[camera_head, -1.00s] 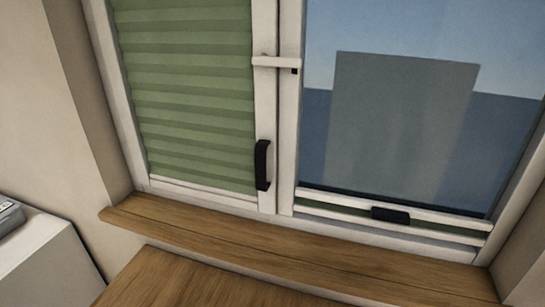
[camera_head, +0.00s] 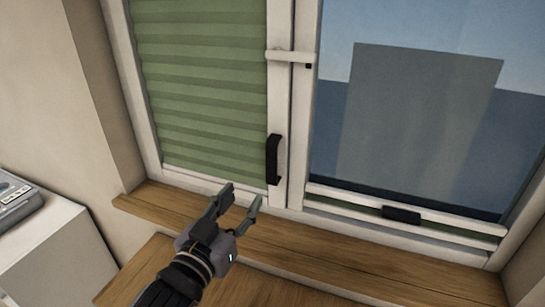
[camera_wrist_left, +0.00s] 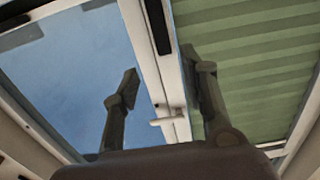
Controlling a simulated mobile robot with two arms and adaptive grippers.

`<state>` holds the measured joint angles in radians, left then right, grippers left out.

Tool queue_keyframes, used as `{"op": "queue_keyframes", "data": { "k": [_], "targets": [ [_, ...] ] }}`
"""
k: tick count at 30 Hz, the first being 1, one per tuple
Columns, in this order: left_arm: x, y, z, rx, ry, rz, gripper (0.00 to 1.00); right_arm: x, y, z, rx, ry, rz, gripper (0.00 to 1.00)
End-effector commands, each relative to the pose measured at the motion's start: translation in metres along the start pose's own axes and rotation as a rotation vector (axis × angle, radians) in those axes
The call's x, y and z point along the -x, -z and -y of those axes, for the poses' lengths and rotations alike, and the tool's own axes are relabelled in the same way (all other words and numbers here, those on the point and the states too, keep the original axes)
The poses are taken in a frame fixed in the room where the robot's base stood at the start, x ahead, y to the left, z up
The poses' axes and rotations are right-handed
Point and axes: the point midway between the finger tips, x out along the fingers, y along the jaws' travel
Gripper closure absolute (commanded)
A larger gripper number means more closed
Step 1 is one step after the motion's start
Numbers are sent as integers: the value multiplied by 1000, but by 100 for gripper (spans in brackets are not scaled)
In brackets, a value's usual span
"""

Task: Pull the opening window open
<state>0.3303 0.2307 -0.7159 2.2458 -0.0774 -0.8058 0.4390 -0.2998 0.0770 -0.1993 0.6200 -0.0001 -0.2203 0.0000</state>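The window (camera_head: 280,110) has a white frame and shows closed in the head view. Its left sash is covered by a green pleated blind (camera_head: 200,90). A black vertical pull handle (camera_head: 273,160) is on that sash's right stile, and a white lever (camera_head: 290,57) lies horizontal higher up. The handle (camera_wrist_left: 157,27) and the lever (camera_wrist_left: 167,121) also show in the left wrist view. My left gripper (camera_head: 240,198) is open and empty, in front of the sill, below and left of the black handle and apart from it. My right gripper is out of view.
The right pane (camera_head: 415,110) has a folded blind with a black grip (camera_head: 402,215) at its bottom. A wooden sill (camera_head: 330,248) runs below, with a wooden surface (camera_head: 145,265) in front. A white cabinet with a grey device (camera_head: 15,205) stands at left.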

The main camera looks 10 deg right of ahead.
Motion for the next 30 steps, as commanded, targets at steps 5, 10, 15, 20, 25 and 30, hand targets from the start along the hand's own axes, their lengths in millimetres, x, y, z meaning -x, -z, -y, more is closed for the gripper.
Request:
{"op": "queue_keyframes", "data": {
  "k": [5, 10, 15, 20, 25, 30],
  "targets": [
    [-32, 2, 1, 0, 3, 3, 60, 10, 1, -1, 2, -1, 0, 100],
    [-70, 2, 1, 0, 2, 4, 60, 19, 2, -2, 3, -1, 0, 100],
    [-106, 2, 1, -1, 3, 5, 60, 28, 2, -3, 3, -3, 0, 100],
    [-135, 1, 0, 0, 2, 5, 60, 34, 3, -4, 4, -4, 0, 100],
    [-155, 0, 1, 0, 3, 4, 60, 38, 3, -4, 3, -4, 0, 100],
    [-164, -2, 1, 0, 3, 5, 60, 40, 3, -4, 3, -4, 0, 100]
  ]
}}
